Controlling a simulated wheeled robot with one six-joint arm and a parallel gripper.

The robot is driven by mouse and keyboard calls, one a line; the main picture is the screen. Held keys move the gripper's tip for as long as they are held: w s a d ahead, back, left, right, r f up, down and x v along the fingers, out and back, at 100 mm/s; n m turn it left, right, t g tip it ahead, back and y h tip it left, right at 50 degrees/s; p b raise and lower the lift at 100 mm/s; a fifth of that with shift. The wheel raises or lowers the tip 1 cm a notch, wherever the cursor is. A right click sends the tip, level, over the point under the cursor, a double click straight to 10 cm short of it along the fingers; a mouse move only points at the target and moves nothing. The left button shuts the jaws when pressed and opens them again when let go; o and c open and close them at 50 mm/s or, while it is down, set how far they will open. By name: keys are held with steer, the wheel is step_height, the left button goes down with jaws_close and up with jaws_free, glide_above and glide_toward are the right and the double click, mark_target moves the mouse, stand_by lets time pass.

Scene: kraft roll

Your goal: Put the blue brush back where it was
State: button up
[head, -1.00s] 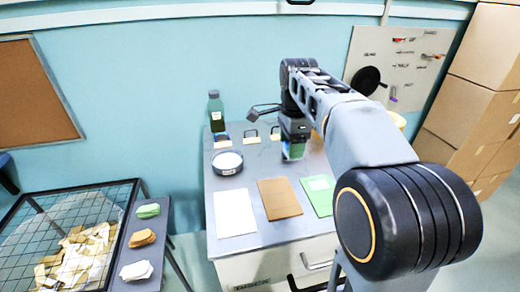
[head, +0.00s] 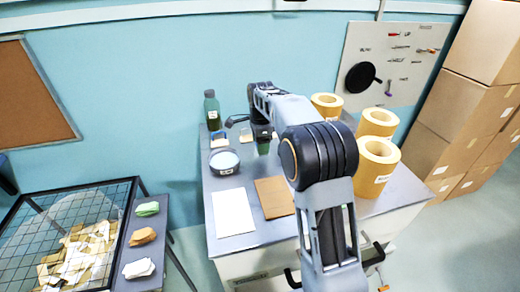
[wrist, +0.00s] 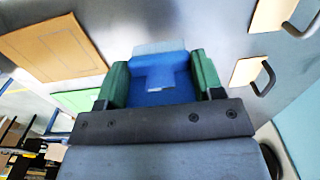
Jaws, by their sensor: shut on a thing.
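My gripper (head: 263,147) is over the back part of the grey table (head: 232,178) in the head view. In the wrist view its green fingers (wrist: 160,82) are shut on the blue brush (wrist: 160,88), gripping it from both sides. A paler flat part shows at the brush's far end. In the head view the arm and gripper hide the brush.
A white sheet (head: 233,212) and brown sheet (head: 273,196) lie in front. Several yellow paper rolls, one nearest (head: 376,172), stand right. A mesh-topped bin (head: 75,235) is left of the table.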

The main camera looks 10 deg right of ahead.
steer(key=shift+w+a+f, duration=0.1)
steer(key=shift+w+f, duration=0.15)
steer(key=shift+f, duration=1.55)
steer(key=shift+f, duration=0.2)
steer(key=o, duration=0.9)
steer(key=shift+r, duration=0.15)
